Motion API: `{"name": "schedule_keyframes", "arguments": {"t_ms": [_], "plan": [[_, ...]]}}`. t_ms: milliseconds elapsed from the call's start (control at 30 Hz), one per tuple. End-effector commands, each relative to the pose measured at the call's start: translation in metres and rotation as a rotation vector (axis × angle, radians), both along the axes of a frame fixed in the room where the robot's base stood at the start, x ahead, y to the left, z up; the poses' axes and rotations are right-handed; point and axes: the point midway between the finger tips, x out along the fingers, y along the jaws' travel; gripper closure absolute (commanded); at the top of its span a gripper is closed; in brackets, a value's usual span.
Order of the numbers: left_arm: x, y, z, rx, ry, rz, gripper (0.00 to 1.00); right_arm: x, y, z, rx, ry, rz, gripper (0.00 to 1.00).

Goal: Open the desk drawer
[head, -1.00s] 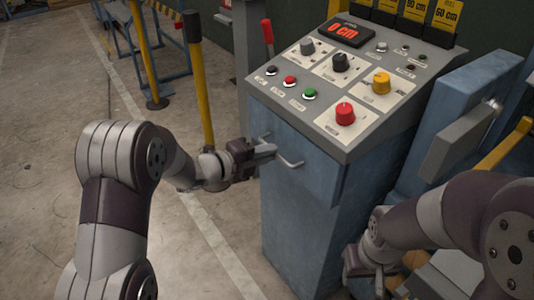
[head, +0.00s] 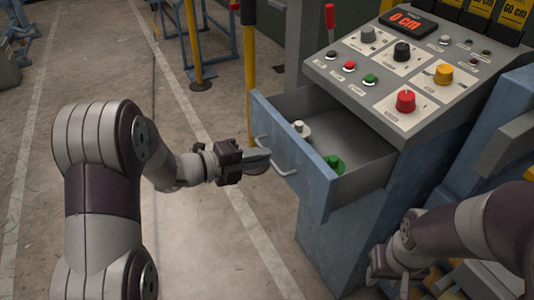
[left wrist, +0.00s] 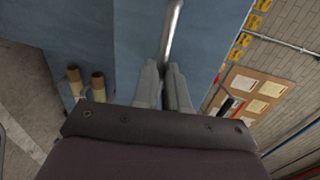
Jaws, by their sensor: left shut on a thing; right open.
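The desk drawer (head: 303,177) is pulled well out of the blue control desk (head: 345,235) in the head view. Inside it lie a white piece (head: 300,130) and a green piece (head: 333,164). A metal bar handle (head: 281,166) runs along the drawer's front; it also shows in the left wrist view (left wrist: 172,35). My left gripper (head: 262,160) is shut on the handle, with its fingers (left wrist: 163,85) close together around the bar's end in the wrist view. My right gripper (head: 390,278) is open and empty, low beside the desk's right side.
The sloping panel above the drawer carries a red knob (head: 405,101), a yellow knob (head: 443,74), several buttons and a red "0 cm" display (head: 408,21). Yellow posts (head: 194,45) stand behind. The floor left of the drawer is clear.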

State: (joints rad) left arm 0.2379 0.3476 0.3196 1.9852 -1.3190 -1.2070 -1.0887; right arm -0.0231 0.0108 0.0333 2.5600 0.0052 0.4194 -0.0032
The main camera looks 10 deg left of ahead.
Motion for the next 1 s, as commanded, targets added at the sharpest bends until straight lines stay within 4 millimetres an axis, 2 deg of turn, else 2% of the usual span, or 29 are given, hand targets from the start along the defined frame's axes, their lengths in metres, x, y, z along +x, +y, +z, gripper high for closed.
{"name": "schedule_keyframes", "arguments": {"t_ms": [367,400,467,800,867,1000], "plan": [[-0.001,0.001,0.000,0.001,0.001,0.000,1.00,0.000,0.000,0.000,0.000,0.000,0.000,0.57],[-0.001,0.001,0.000,0.001,0.001,0.000,0.81,0.000,0.000,0.000,0.000,0.000,0.000,0.57],[-0.001,0.001,0.000,0.000,0.000,0.000,0.62,0.000,0.000,0.000,0.000,0.000,0.000,0.57],[-0.003,0.005,0.001,0.000,0.000,0.002,0.62,0.000,0.000,0.001,0.000,0.000,0.000,0.57],[-0.006,0.010,0.004,0.000,-0.002,0.003,0.62,0.000,0.000,0.003,0.000,0.000,0.000,0.57],[-0.025,0.037,0.012,0.000,-0.002,0.007,0.62,0.000,0.000,0.009,0.000,0.000,0.000,0.57]]}}
